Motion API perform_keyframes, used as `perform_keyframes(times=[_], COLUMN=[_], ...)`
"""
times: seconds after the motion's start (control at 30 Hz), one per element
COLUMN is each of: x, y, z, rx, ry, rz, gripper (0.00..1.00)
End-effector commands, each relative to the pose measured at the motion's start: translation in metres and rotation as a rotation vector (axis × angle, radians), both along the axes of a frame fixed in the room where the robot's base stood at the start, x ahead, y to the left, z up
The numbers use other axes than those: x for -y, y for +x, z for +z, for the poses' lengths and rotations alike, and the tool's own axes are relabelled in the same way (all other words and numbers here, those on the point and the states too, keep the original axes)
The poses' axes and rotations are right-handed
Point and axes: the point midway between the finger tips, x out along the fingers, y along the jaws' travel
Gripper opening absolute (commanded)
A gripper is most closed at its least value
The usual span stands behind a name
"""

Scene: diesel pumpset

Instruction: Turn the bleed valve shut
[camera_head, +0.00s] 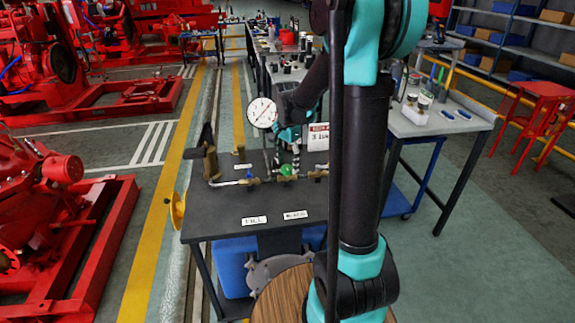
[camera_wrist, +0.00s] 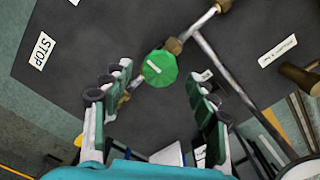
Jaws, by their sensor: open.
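A green round knob (camera_wrist: 159,68) with a pale bar mark sits on a brass fitting of a metal pipe in the wrist view. It also shows in the head view (camera_head: 287,170) on the dark bench top. I cannot read a label that names it the bleed valve. My gripper (camera_wrist: 157,82) is open, its two fingers on either side of the knob, with gaps visible on both sides. In the head view my gripper (camera_head: 289,151) is above the knob, partly behind my arm. A smaller blue-handled valve (camera_head: 249,174) is on the pipe to the left.
A white dial gauge (camera_head: 262,113) stands behind the pipework. A tall brass fitting (camera_head: 210,162) is at its left end. A yellow wheel (camera_head: 177,210) projects at the bench's left edge. The front bench top is mostly clear.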

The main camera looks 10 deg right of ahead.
Motion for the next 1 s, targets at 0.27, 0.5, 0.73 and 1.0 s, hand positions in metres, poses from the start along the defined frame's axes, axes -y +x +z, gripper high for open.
perform_keyframes(times=[0.27, 0.5, 0.73, 1.0], x=[0.000, 0.000, 0.000, 0.000], y=[-0.001, 0.000, 0.000, 0.000], z=[0.052, 0.091, 0.107, 0.108], rx=[0.000, 0.000, 0.000, 0.000], ry=[0.000, 0.000, 0.000, 0.000], rz=[0.000, 0.000, 0.000, 0.000], gripper=[0.59, 0.59, 0.59, 0.59])
